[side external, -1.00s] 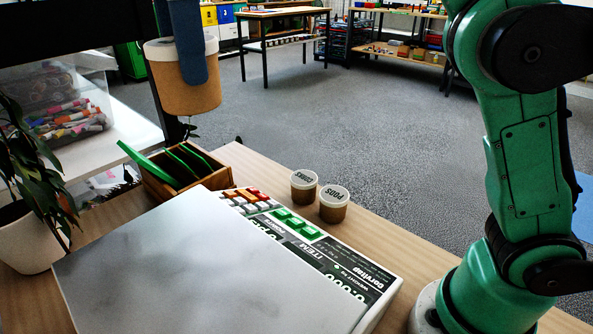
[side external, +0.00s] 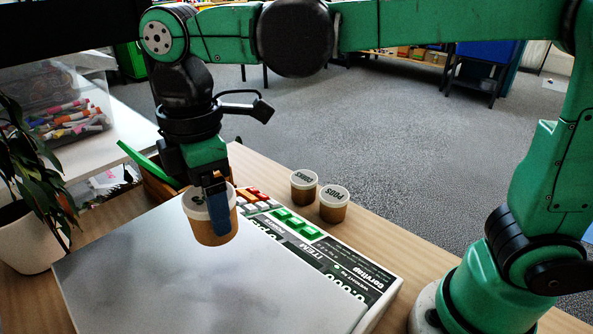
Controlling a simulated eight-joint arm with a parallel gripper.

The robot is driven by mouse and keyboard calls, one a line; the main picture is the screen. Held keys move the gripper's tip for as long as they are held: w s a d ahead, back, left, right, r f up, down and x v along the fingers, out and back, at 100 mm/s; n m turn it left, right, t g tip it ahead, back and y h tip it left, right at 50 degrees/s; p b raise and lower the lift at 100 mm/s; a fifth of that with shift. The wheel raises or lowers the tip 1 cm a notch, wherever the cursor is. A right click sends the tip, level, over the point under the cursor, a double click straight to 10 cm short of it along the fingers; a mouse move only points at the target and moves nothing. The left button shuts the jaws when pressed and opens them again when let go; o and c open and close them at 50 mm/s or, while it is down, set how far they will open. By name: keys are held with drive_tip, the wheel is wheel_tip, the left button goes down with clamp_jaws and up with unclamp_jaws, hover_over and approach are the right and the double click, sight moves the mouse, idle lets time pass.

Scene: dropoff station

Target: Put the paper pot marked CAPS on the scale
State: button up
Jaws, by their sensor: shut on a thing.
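My gripper (side external: 212,205) is shut on a brown paper pot (side external: 202,230) with a white lid. A blue finger lies against the pot's near side. The marking on its lid is mostly hidden by the gripper, so I cannot read it. The pot is upright, over the far part of the scale (side external: 170,285), a large unit with a grey-white plate. I cannot tell whether its base touches the plate. Two similar lidded pots stand on the table behind the scale: one marked PODS (side external: 334,208), and another (side external: 304,190) whose upside-down word is hard to read.
The scale's key panel (side external: 300,228) faces the two pots. A wooden box (side external: 150,185) with green dividers stands behind the scale, partly hidden by my arm. A potted plant (side external: 25,240) is at the left. Most of the scale's plate is clear.

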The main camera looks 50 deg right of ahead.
drive_tip(key=shift+f, duration=2.15)
drive_tip(key=shift+f, duration=0.1)
drive_tip(key=shift+f, duration=0.1)
drive_tip(key=o, duration=1.3)
drive_tip(key=shift+c, duration=0.2)
wheel_tip(320, 180, up, 12)
drive_tip(key=shift+d+r, duration=0.1)
drive_tip(key=s+d+f+m+t, duration=0.1)
drive_tip(key=d+f+m+t, duration=0.2)
drive_tip(key=d+f+m, duration=0.3)
drive_tip(key=s+d+f+m+t, duration=0.1)
drive_tip(key=d+f+m+t, duration=0.3)
drive_tip(key=d+m, duration=0.5)
drive_tip(key=shift+s+d+f, duration=0.4)
drive_tip(key=shift+d+f, duration=0.3)
drive_tip(key=shift+f, duration=0.2)
